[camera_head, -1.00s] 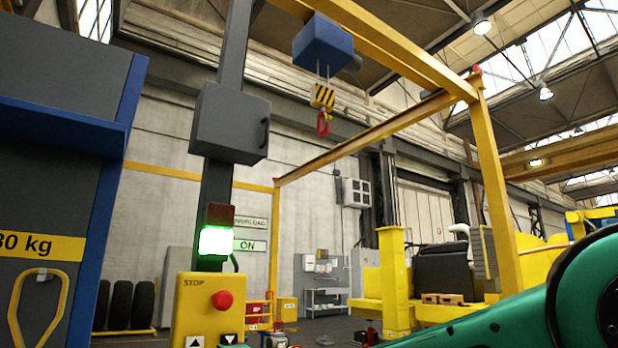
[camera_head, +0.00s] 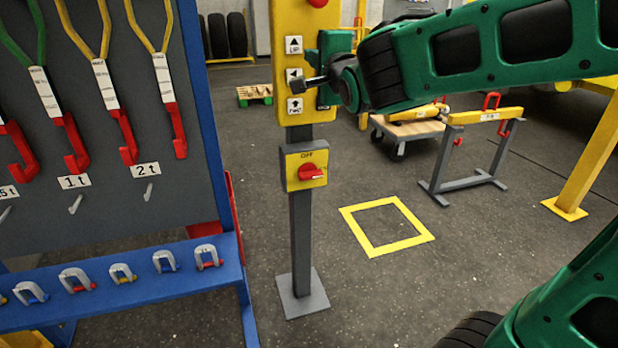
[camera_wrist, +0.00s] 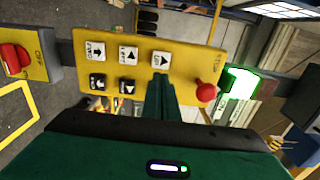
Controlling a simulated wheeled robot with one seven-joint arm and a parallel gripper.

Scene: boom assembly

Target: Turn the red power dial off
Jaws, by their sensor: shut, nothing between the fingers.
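The red power dial (camera_head: 312,172) sits on a small yellow box (camera_head: 291,176) on the grey post, below the button panel. "OFF" is printed above it; its handle appears to lie sideways rather than up at that word. The dial (camera_wrist: 14,58) also shows at the left edge of the wrist view. My gripper (camera_head: 308,83) is in front of the yellow button panel (camera_head: 293,45), above the dial and apart from it. Its fingers (camera_wrist: 161,92) are closed together and empty, over the panel face near the UP button. I cannot tell whether they touch the panel.
The green lamp (camera_wrist: 239,81) is lit beside the red stop button (camera_wrist: 205,92). A blue-framed rack (camera_head: 218,160) with hooks and shackles stands left of the post. A yellow floor square (camera_head: 387,226) and a trestle (camera_head: 470,160) are right of it. Floor around the post base is clear.

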